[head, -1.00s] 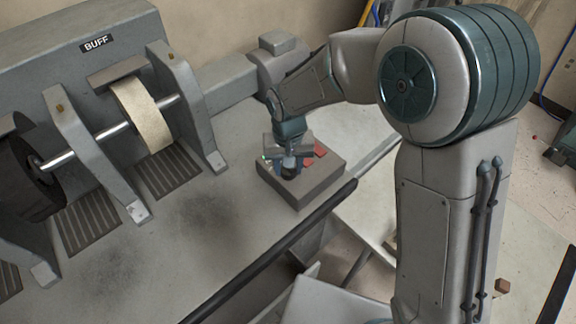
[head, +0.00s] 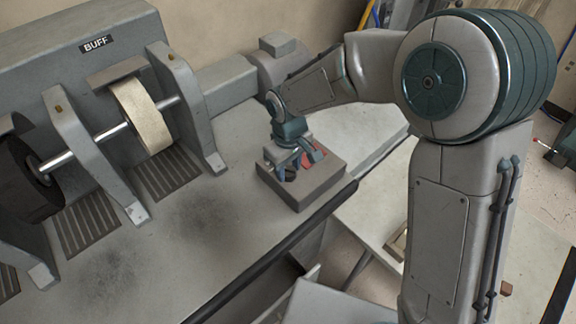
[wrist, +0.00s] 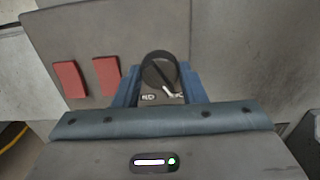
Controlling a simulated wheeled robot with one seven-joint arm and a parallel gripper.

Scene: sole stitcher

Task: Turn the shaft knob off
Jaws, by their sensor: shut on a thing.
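The shaft knob (wrist: 158,66) is a dark round knob with a pale line across it, seen close up in the wrist view. It stands on the grey control box (head: 318,187) on the bench. My gripper (wrist: 160,80) has one blue finger on each side of the knob and is shut on it. In the head view my gripper (head: 290,170) points down onto the box and partly hides the knob. Small pale markings show just below the knob in the wrist view; I cannot read them clearly.
Two red buttons (wrist: 88,77) sit left of the knob on the box. The buffing machine (head: 70,75) with its pale wheel (head: 143,115) and shaft stands at left. A dark rail (head: 270,248) runs along the bench's front edge. The bench top between is clear.

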